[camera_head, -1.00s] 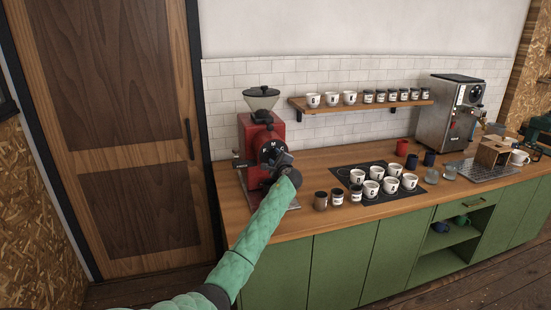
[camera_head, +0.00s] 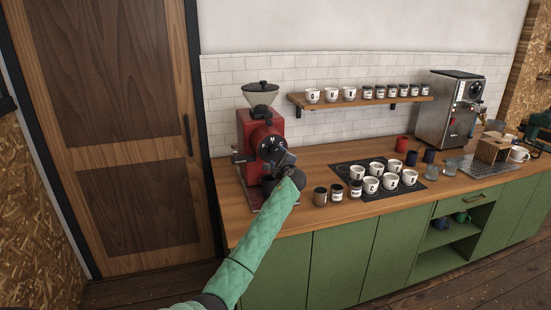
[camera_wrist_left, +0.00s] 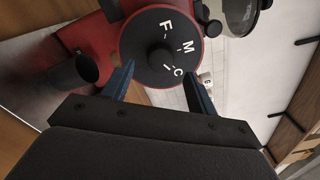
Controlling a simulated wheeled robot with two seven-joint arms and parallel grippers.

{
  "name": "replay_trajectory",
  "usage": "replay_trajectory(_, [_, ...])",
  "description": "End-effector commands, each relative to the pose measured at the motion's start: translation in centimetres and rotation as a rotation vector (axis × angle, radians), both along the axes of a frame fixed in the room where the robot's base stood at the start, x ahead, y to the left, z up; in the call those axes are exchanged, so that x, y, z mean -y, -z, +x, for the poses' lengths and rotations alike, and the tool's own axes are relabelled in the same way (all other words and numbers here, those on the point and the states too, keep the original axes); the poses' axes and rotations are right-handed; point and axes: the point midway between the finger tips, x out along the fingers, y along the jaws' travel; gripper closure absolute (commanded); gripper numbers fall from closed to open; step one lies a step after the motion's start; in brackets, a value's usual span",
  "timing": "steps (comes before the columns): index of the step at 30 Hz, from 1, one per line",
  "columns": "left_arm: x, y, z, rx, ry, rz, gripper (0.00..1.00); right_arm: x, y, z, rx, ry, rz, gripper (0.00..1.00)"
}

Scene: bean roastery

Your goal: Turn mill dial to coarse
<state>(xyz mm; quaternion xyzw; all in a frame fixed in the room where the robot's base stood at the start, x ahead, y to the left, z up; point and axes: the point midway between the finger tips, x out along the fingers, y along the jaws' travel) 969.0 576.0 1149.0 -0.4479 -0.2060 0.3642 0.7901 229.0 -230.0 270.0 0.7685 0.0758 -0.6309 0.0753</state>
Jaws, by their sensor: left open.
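The red mill (camera_head: 247,135) stands at the left end of the counter, with a hopper on top. Its black round dial (camera_wrist_left: 150,35) carries white letters F, M and C with tick marks and a dark central knob (camera_wrist_left: 161,57). My left gripper (camera_wrist_left: 158,70) is open in front of the dial, with one finger on each side of the knob's lower area. Whether the fingers touch the dial or knob cannot be told. In the head view my left gripper (camera_head: 279,160) covers the lower right of the dial. My right gripper is not in view.
Dark jars (camera_head: 320,196) stand just right of the mill. White cups (camera_head: 371,185) stand on a dark mat beyond them. A wooden shelf (camera_head: 360,103) with cups and jars hangs on the tiled wall. A wooden door (camera_head: 110,130) is on the left.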

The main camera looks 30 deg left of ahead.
Motion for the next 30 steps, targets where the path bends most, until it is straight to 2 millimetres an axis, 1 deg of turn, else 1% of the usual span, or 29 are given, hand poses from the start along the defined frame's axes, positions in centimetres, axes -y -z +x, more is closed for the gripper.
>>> replay_trajectory(1, [0.7, 0.4, -0.6, 0.002, 0.001, -0.001, 0.42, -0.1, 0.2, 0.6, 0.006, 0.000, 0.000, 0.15])
replay_trajectory(3, [1.4, 0.3, -1.1, 0.001, 0.001, 0.000, 0.42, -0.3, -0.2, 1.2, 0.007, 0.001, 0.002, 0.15])
replay_trajectory(9, [2.5, 0.2, -2.2, -0.001, 0.000, -0.001, 0.42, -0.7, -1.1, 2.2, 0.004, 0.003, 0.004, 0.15])
replay_trajectory(26, [2.7, 0.1, -2.3, -0.002, 0.000, 0.000, 0.42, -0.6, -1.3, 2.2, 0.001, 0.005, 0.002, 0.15])
replay_trajectory(29, [2.9, 0.4, -2.5, 0.000, 0.002, -0.008, 0.42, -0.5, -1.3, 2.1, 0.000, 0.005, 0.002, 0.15])
replay_trajectory(30, [3.2, 0.9, -2.8, 0.002, 0.004, -0.019, 0.42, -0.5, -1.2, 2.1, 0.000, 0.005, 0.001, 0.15])
